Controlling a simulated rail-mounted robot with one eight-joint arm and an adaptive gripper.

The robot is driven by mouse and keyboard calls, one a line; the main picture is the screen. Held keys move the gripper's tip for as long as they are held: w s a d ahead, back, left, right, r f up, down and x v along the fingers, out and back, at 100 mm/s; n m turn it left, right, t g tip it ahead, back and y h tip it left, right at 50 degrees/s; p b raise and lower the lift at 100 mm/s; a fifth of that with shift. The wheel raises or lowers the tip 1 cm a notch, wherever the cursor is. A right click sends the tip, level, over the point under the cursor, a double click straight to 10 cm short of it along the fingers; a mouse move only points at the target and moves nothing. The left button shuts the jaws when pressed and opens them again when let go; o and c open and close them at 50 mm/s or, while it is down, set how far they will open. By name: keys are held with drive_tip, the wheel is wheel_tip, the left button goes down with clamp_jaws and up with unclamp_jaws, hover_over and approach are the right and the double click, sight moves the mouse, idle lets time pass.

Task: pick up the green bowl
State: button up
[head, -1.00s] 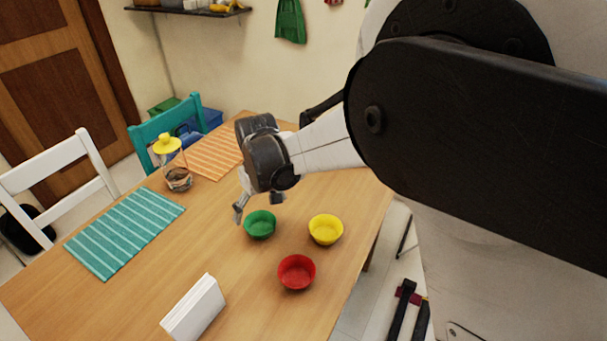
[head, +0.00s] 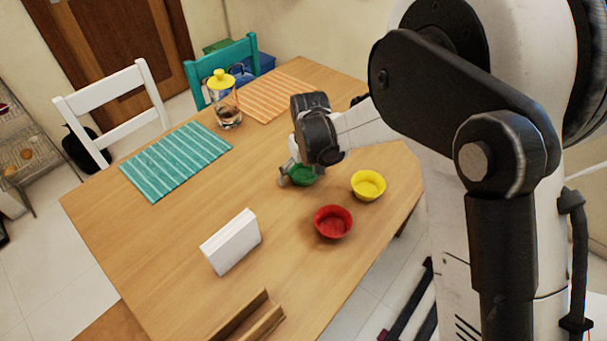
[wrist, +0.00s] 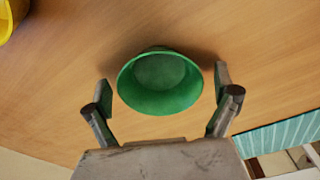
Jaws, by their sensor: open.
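The green bowl (head: 302,176) stands upright on the wooden table, partly hidden by my gripper in the head view. In the wrist view the green bowl (wrist: 160,82) is empty and sits just beyond and between my fingers. My gripper (wrist: 162,105) is open, with one finger to the left and one to the right of the bowl, both apart from its sides. In the head view my gripper (head: 300,174) is low over the table at the bowl.
A yellow bowl (head: 368,185) and a red bowl (head: 333,221) stand close by on the table (head: 190,215). A white block-like object (head: 231,242) stands nearer the front. A yellow-lidded glass jar (head: 224,100), a teal mat (head: 177,160) and an orange mat (head: 272,96) lie farther off.

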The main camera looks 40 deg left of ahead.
drive_tip(key=shift+c, duration=0.3)
drive_tip(key=c, duration=1.1)
